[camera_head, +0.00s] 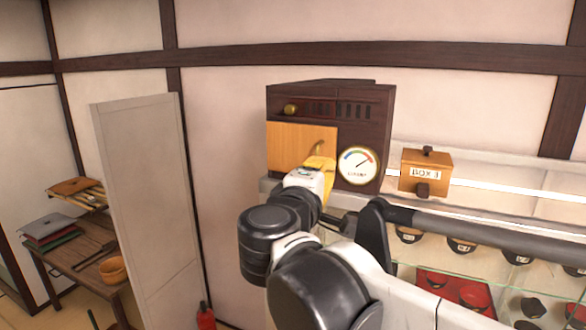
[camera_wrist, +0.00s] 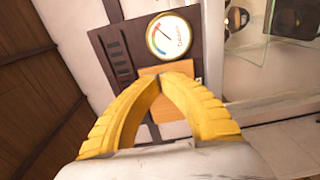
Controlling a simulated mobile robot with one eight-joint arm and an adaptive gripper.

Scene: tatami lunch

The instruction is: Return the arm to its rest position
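My gripper (camera_wrist: 166,76) has yellow ribbed fingers. In the wrist view the fingertips come together, and I see nothing held between them. In the head view my gripper (camera_head: 320,164) is in front of a dark wooden cabinet, by the lower right of its light wooden panel (camera_head: 292,146). A small curved handle (camera_head: 319,147) shows just above the fingers. I cannot tell whether the fingers touch it. My arm reaches across from the lower right, bent, away from any folded pose.
The dark cabinet has a round gauge (camera_head: 358,165) and a brass knob (camera_head: 291,109). A pale partition (camera_head: 150,200) and a low table (camera_head: 82,255) are at left.

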